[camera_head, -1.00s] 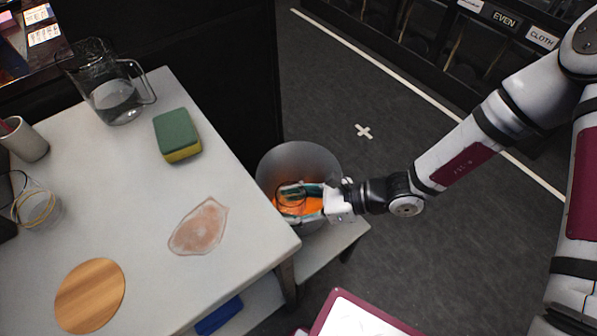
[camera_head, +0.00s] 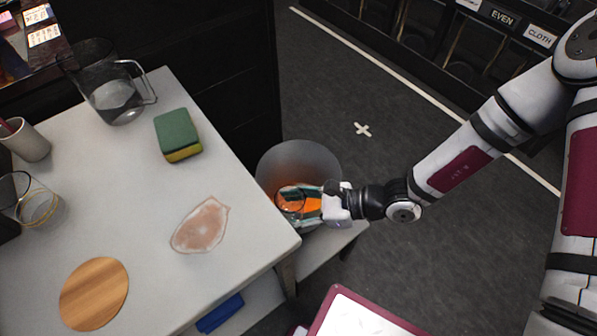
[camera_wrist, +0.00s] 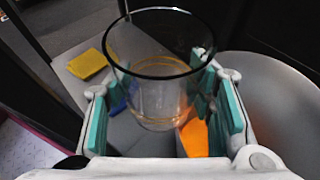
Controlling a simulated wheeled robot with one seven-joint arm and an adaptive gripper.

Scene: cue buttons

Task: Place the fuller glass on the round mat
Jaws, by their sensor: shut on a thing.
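My gripper (camera_wrist: 165,107) is shut on a clear glass (camera_wrist: 155,75) with a dark rim, its teal pads on both sides. I cannot make out a clear liquid level; faint amber rings show low in it. In the head view my gripper (camera_head: 308,204) and this glass (camera_head: 291,199) are over the grey bin, right of the table. Another clear glass (camera_head: 37,208) with an amber ring stands at the table's left edge; its fill is hard to tell. The round wooden mat (camera_head: 94,293) lies bare at the table's near left.
The white table (camera_head: 140,220) also holds a pitcher (camera_head: 117,98), a green-yellow sponge (camera_head: 178,135), a white cup (camera_head: 25,141) and a flat pinkish patch (camera_head: 201,226). The grey bin (camera_head: 298,158) has something orange in it. Table space right of the mat is clear.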

